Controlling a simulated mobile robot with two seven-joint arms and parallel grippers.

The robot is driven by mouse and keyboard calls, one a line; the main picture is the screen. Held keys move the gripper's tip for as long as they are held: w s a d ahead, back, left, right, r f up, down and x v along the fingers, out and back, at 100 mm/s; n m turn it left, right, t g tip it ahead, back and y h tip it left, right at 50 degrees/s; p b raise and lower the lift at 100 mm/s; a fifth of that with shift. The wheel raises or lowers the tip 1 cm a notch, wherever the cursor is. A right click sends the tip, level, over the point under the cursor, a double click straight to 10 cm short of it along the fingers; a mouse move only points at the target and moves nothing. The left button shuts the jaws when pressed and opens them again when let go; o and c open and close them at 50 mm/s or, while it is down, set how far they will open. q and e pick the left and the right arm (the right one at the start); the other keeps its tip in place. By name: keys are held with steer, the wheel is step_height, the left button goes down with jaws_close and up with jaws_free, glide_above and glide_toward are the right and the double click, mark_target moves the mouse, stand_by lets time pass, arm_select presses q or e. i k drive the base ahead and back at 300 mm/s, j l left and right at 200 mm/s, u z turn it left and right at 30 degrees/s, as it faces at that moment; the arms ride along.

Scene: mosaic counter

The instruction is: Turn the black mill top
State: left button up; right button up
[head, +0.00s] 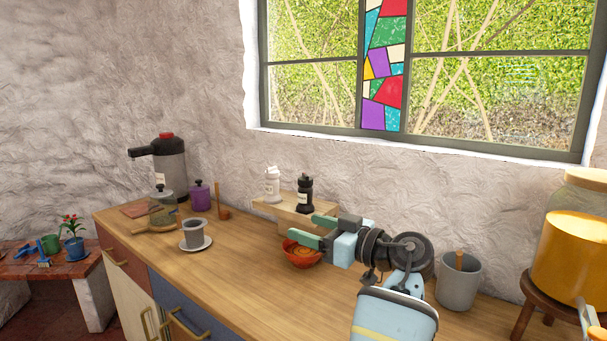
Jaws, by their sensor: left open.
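The black mill (305,193) stands upright on a small wooden block (268,207) at the back of the counter, against the wall. A white mill (272,184) stands to its left on the same block. My left gripper (308,230) is open and empty, with its green-tipped fingers pointing left. In the picture the fingers lie just below the black mill, over the block's right end and a red bowl, and they do not hold the mill. My right gripper does not show clearly; only a bit of an arm appears at the lower right edge.
The red bowl (301,254) sits under the gripper. A grey cup on a saucer (196,245), a purple jar (200,196) and a dark-topped dispenser (168,162) stand to the left. A grey crock (458,283) is at right. The counter's front middle is clear.

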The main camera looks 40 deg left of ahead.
mark_target(305, 181)
steer(key=i+j, duration=0.75)
